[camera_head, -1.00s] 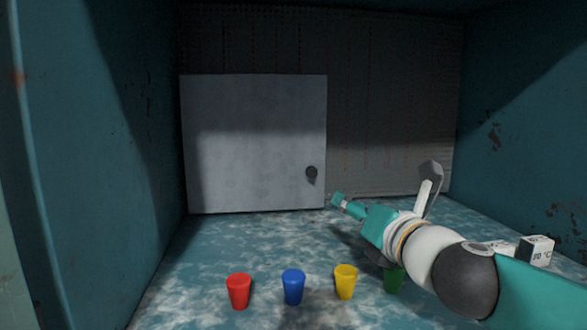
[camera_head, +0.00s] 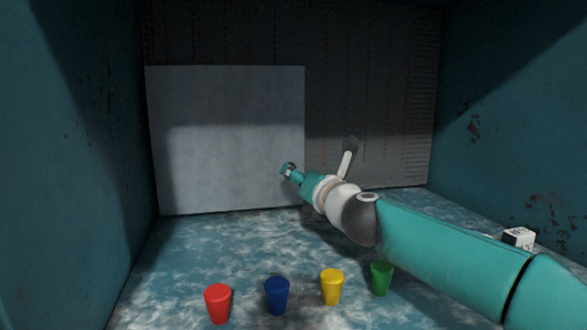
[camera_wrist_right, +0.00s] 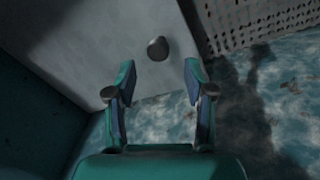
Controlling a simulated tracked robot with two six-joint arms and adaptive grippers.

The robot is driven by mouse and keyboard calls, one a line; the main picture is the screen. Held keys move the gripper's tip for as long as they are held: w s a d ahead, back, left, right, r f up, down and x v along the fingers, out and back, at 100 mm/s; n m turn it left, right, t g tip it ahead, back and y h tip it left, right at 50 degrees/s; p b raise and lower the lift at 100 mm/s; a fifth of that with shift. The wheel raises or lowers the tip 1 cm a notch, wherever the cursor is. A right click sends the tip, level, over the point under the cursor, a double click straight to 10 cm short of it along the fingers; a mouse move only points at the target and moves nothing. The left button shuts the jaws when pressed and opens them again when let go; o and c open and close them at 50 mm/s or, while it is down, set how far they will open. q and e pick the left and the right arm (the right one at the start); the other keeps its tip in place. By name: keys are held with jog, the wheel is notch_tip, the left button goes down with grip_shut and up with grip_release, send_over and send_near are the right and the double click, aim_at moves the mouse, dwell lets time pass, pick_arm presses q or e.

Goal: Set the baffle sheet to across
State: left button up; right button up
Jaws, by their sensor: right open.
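The baffle sheet (camera_head: 225,130) is a large pale grey panel standing at the back left, in front of the dark perforated back wall. Its round dark knob (camera_wrist_right: 158,48) shows in the right wrist view, ahead of and between the open fingers, apart from them. In the head view the knob is hidden behind my right gripper (camera_head: 288,170), which is at the sheet's lower right part. In the wrist view my right gripper (camera_wrist_right: 158,95) is open and empty. My left gripper is not in view.
A red cup (camera_head: 218,303), a blue cup (camera_head: 277,295), a yellow cup (camera_head: 332,287) and a green cup (camera_head: 381,278) stand in a row on the near floor. A white block (camera_head: 518,238) lies at the right. Teal walls close both sides.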

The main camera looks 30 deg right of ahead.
jog(key=shift+w+d+p, duration=0.2)
jog(key=shift+w+p, duration=0.3)
jog(key=shift+w, duration=1.8)
grip_shut()
